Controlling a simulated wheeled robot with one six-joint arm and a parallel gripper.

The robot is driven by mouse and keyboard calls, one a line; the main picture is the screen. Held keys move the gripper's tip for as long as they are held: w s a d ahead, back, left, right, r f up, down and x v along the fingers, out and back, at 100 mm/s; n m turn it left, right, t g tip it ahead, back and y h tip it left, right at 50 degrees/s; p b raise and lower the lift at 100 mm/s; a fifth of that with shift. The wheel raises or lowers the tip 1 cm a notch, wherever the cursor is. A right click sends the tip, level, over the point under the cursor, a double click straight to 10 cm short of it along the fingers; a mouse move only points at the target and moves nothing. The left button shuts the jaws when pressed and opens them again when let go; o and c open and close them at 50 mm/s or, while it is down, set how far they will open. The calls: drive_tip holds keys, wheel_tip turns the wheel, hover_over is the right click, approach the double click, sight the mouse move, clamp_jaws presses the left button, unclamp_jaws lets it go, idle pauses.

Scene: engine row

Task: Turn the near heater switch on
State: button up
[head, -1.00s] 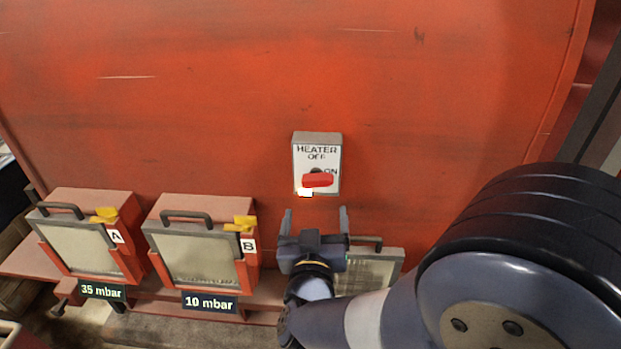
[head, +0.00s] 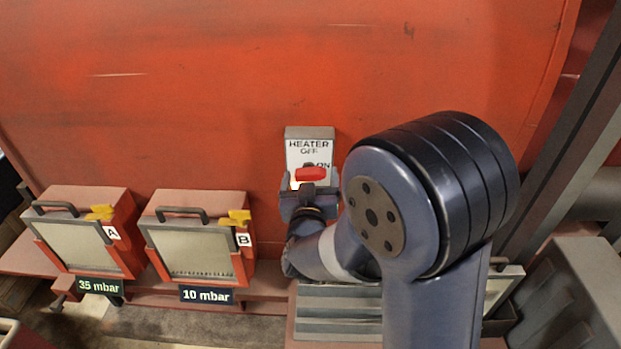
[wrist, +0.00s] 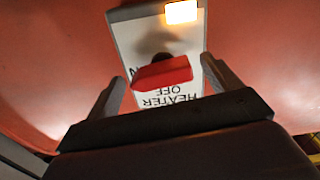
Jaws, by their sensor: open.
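The heater switch is a white plate (head: 318,152) marked HEATER, OFF and ON on the red engine wall. Its red handle (head: 310,174) lies nearly level across the plate, with the ON mark just right of it. In the wrist view the plate is upside down and the red handle (wrist: 162,73) shows over a dark pivot. My gripper (head: 310,183) is open at the switch, one finger on each side of the handle. In the wrist view both fingers of my gripper (wrist: 163,82) stand apart from the handle. I cannot tell whether they reach its depth.
A small lit lamp (wrist: 181,12) sits on the plate. Left and below stand box A (head: 85,230) and box B (head: 200,235) with yellow levers, above pressure labels. My arm hides part of the wall and ledge at right. The wall above is clear.

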drive_tip(key=shift+c, duration=0.4)
drive_tip(key=c, duration=0.9)
drive_tip(key=shift+f+m+b, duration=0.15)
drive_tip(key=shift+m+b, duration=0.15)
drive_tip(key=shift+b, duration=1.1)
drive_tip(key=shift+m+b, duration=0.45)
drive_tip(key=shift+m, duration=0.15)
